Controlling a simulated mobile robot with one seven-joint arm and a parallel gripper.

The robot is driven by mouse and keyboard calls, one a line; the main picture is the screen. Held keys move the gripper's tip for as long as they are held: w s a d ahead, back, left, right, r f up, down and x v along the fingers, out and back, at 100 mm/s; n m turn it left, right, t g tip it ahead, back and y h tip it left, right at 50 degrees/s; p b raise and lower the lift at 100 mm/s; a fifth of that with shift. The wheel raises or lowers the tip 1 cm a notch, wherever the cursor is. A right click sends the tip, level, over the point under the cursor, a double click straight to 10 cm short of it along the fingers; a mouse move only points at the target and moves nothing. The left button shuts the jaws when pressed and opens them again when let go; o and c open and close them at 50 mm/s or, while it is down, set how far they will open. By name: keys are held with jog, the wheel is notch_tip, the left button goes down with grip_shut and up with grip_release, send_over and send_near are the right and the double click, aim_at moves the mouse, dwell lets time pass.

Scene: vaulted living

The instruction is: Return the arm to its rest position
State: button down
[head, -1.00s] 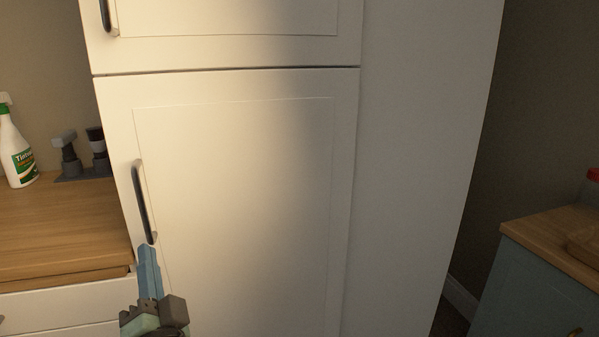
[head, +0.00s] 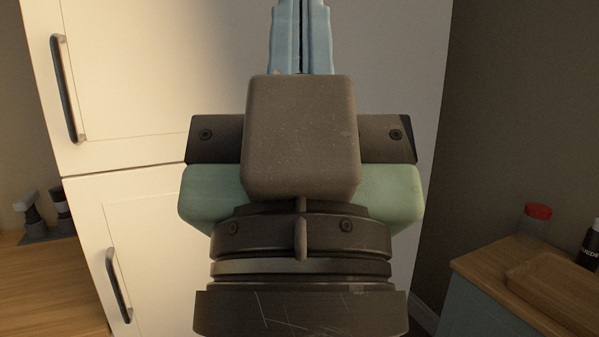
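My gripper (head: 301,12) is large in the middle of the head view, pointing up. Its two light blue fingers lie side by side with only a thin dark line between them, so it looks shut, with nothing seen between them. The fingertips are cut off by the top edge. The gripper's dark and green body hides much of the tall white cabinet (head: 150,225) behind it.
The cabinet's two doors are closed, with an upper handle (head: 67,88) and a lower handle (head: 118,285). A wooden counter (head: 45,285) lies at left. At right, another counter holds a wooden board (head: 560,290), a red-lidded jar (head: 537,217) and a dark bottle (head: 592,245).

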notch_tip(320, 180, up, 16)
jog(key=p, duration=1.3)
jog(key=shift+f, duration=0.2)
jog(key=shift+a, duration=0.1)
